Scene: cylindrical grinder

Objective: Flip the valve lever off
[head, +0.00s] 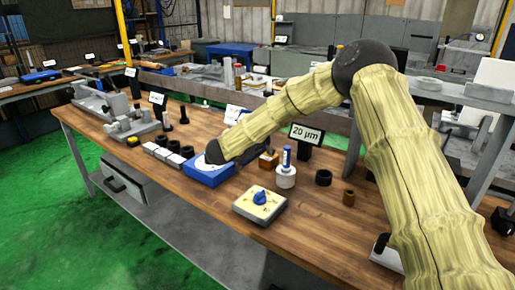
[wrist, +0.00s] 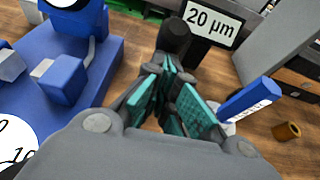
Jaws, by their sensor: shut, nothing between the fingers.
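A pale square box (head: 260,204) with a blue pointed knob (head: 260,197) on top sits near the bench's front edge; it is the part in view most like a valve lever, but I cannot be sure. My gripper (wrist: 172,75) is shut and empty, its teal-padded fingers pointing at a dark upright post by the "20 µm" sign (wrist: 212,20). In the head view my forearm hides most of the gripper, behind and left of the box, apart from the knob. The wrist view does not show the pale box.
A blue base (head: 207,175) with a white dial (wrist: 15,145) lies left of my gripper. A white bottle with blue top (head: 286,170), a black ring (head: 323,177) and a brown ring (head: 348,197) stand to the right. Bare wood lies around the pale box.

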